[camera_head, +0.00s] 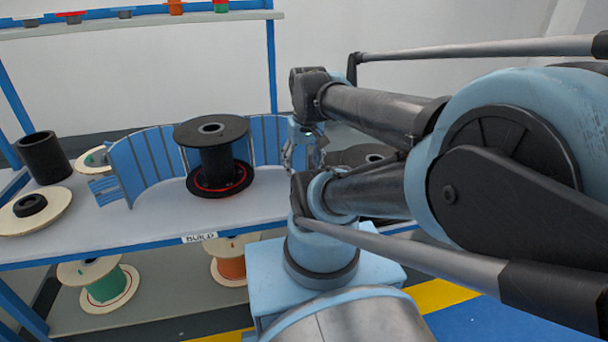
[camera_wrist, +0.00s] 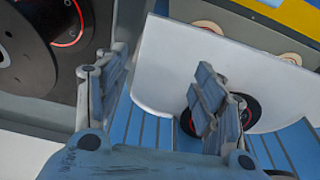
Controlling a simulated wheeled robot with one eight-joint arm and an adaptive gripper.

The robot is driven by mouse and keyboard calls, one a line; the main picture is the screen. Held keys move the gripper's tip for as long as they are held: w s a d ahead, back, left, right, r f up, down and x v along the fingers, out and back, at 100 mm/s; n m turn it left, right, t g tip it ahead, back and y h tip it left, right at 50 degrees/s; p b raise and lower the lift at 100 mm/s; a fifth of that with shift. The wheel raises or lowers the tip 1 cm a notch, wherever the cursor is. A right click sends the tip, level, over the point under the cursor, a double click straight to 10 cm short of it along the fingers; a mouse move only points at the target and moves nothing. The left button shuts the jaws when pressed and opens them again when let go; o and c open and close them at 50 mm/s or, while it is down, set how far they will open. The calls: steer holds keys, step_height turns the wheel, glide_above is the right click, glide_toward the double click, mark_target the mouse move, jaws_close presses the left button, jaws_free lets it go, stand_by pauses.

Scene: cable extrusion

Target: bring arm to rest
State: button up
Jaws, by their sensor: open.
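My arm reaches across the right half of the head view over the workbench (camera_head: 130,231). My gripper (camera_head: 304,150) is mostly hidden behind my own arm links there, near the right end of the blue slatted panel (camera_head: 148,160). In the wrist view my gripper (camera_wrist: 165,88) is open, its two fingers spread with nothing between them. A black spool (camera_head: 214,155) with a red ring at its base stands upright on the bench, left of the gripper. Part of a black, red-ringed flange (camera_wrist: 62,22) shows at the upper left of the wrist view.
Another black spool (camera_head: 362,155) is partly hidden behind my arm. A black cylinder (camera_head: 43,155) and a pale disc (camera_head: 55,214) sit at the bench's left. Spools with green (camera_head: 104,287) and orange (camera_head: 231,267) cores stand on the lower shelf. An upper shelf (camera_head: 130,22) runs above.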

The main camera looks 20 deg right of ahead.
steer(key=s+f, duration=0.1)
steer(key=f, duration=0.2)
steer(key=shift+s+d, duration=0.1)
steer(key=shift+s, duration=0.3)
steer(key=shift+w+f, duration=0.25)
steer(key=shift+w, duration=0.25)
